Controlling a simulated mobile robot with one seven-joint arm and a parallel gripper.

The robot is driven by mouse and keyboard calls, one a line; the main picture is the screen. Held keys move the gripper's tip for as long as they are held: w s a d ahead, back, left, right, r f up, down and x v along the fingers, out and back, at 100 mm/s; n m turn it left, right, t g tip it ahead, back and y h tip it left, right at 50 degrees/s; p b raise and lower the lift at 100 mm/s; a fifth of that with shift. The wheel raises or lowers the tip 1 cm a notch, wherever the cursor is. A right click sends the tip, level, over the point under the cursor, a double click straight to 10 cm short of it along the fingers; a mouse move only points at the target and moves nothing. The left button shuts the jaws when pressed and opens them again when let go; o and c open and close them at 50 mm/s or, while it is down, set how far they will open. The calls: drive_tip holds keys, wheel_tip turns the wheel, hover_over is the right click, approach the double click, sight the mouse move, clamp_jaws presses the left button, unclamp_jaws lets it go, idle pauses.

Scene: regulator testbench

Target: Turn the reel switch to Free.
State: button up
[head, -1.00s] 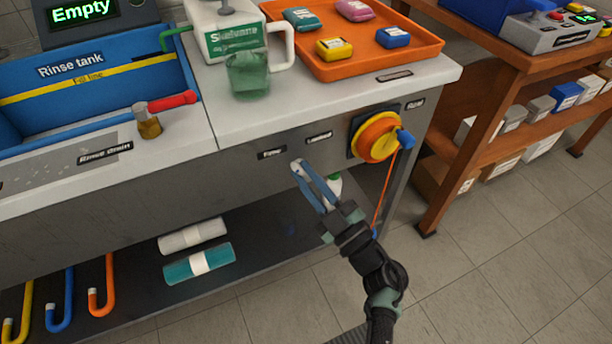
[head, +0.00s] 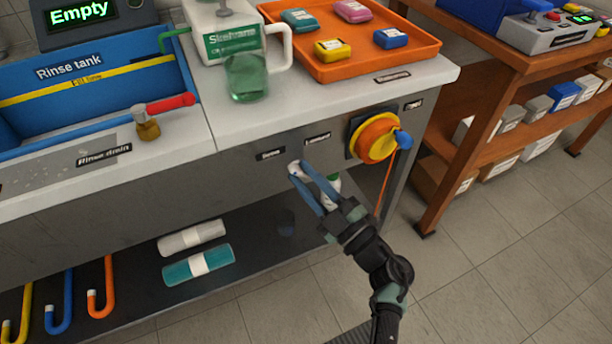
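The front panel of the bench carries two small dark labels, a left one (head: 270,155) and a right one (head: 317,138). Their print is too blurred to read surely. My gripper (head: 298,172) reaches up from the lower right, with its two blue fingers apart and their tips at the panel just below the labels. A small white piece (head: 294,168) shows at the fingertips; it may be the reel switch, but the fingers partly hide it. I cannot tell whether they grip it or its setting. The orange and yellow reel (head: 375,138) is mounted to the right.
A blue knob (head: 403,139) sticks out beside the reel, and an orange cord (head: 385,185) hangs below it. A white and green object (head: 334,182) shows behind my fingers. The lower shelf holds a white roll (head: 180,241) and a teal roll (head: 183,268).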

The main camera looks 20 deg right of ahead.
drive_tip(key=shift+o, duration=1)
drive_tip(key=p+v, duration=0.1)
drive_tip(key=v, duration=1.2)
